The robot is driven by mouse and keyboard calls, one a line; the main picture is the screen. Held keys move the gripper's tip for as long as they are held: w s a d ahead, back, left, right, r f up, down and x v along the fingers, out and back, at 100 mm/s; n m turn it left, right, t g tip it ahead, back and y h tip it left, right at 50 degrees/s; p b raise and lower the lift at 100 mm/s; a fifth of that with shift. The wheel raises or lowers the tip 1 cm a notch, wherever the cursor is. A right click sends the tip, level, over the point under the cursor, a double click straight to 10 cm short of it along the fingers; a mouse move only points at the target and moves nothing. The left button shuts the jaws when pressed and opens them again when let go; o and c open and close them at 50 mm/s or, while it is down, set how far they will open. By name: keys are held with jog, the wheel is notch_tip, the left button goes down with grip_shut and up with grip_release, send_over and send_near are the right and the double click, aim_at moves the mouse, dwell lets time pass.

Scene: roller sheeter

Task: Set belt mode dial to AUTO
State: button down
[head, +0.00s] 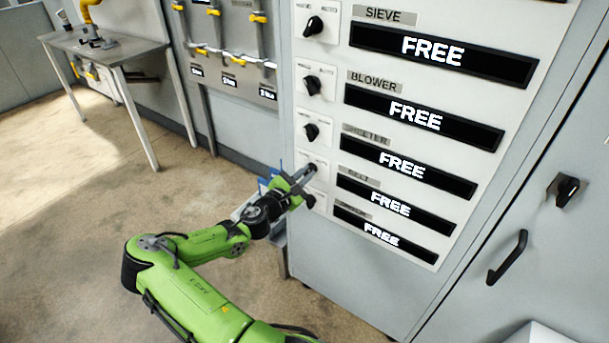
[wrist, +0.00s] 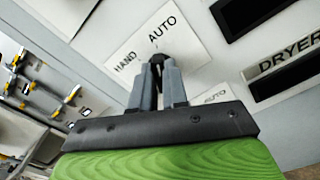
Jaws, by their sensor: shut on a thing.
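The belt mode dial (wrist: 157,88) shows as a small dark part between my fingers in the wrist view. It sits on a white plate (wrist: 185,50) marked HAND and AUTO. My gripper (wrist: 160,82) is shut on this dial, and its fingers hide most of it. I cannot tell clearly which mark the dial points to. In the head view my gripper (head: 307,173) is at the panel, left of the BELT label (head: 358,175) and the belt display (head: 390,205) reading FREE. The dial is hidden there.
Other black dials, the sheeter's (head: 311,132), the blower's (head: 312,86) and the sieve's (head: 314,26), stand above in the same column. The dryer dial (head: 310,201) is close below my gripper. A cabinet handle (head: 507,257) is at right. A table (head: 110,50) stands back left.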

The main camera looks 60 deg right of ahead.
dwell(0.5)
jog(key=c, duration=1.1)
grip_release()
jog(key=shift+c, duration=0.2)
jog(key=w+a+p, duration=0.2)
jog(key=a, duration=1.3)
jog(key=shift+w+a, duration=0.2)
jog(key=shift+a, duration=0.1)
